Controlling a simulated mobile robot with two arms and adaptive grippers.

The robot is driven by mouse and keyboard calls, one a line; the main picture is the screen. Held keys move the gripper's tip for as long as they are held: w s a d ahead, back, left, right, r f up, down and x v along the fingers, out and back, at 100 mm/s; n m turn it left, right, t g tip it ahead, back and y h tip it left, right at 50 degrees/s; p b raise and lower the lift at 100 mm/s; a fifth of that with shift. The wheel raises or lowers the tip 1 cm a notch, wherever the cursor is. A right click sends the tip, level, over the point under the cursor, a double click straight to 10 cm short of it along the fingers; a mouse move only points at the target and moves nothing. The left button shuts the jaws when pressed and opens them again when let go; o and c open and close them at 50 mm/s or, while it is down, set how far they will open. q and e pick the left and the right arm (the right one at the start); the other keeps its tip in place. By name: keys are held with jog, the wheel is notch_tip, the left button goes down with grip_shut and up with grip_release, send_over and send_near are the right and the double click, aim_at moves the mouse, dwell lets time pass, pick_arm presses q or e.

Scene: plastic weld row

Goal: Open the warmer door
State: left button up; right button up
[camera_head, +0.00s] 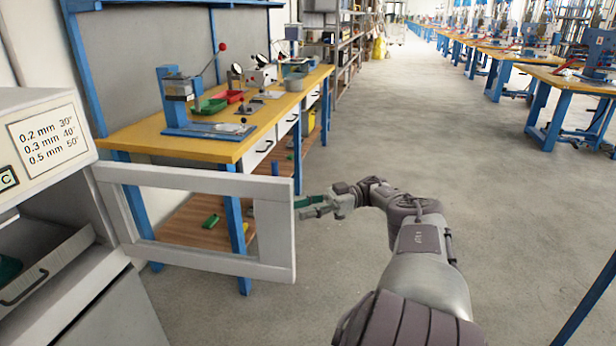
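Whether a fingertip touches the door edge is unclear. My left gripper is not in view.
Inside the warmer is a grey drawer or tray (50,262) with a dark handle. A blue-legged workbench (205,147) with a press and small bins stands behind the door. The floor (420,130) to the right is clear; more benches (570,84) line the far right.

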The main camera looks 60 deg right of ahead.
jog(key=shift+s+d, duration=0.3)
jog(key=shift+s, duration=0.05)
dwell(0.6)
